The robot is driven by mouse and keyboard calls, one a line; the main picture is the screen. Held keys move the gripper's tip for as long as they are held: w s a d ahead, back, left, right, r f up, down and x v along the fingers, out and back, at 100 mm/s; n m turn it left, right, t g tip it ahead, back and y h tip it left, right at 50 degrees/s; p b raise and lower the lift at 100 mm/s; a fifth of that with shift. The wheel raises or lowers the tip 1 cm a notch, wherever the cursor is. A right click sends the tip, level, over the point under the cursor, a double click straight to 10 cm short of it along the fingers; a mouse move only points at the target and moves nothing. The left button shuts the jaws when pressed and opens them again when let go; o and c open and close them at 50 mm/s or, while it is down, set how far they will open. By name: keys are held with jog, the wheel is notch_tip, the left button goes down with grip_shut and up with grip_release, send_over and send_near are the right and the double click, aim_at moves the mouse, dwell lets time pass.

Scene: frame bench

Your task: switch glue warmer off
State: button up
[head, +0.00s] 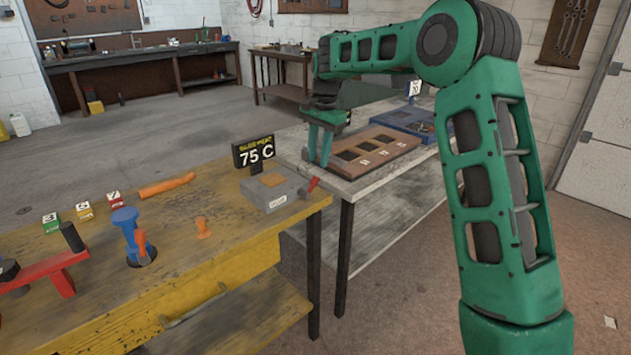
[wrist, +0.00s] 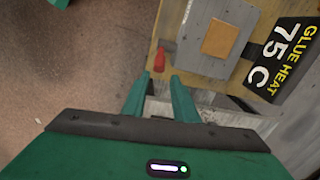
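The glue warmer (head: 275,196) is a grey box with a tan pad on top, at the right end of the yellow bench; it also shows in the wrist view (wrist: 196,49). A red lever (head: 311,185) sticks out of its right side, and it also shows in the wrist view (wrist: 159,60). A black sign (head: 254,153) behind the warmer reads "GLUE HEAT 75 C". My gripper (head: 319,160) is above and behind the lever in the head view. In the wrist view my gripper (wrist: 161,82) is open and empty, with the lever just beyond its fingertips.
The yellow bench (head: 205,262) also holds an orange tube (head: 167,184), a blue stand (head: 127,226), a red stand (head: 45,270) and several numbered blocks. A grey table (head: 345,187) beside it carries a brown tray (head: 408,150) and a blue bin (head: 382,116).

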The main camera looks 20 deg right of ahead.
aim_at(317, 178)
jog(key=f, duration=0.8)
jog(key=shift+w+a+f, duration=0.2)
jog(key=shift+w+f, duration=0.15)
grip_shut()
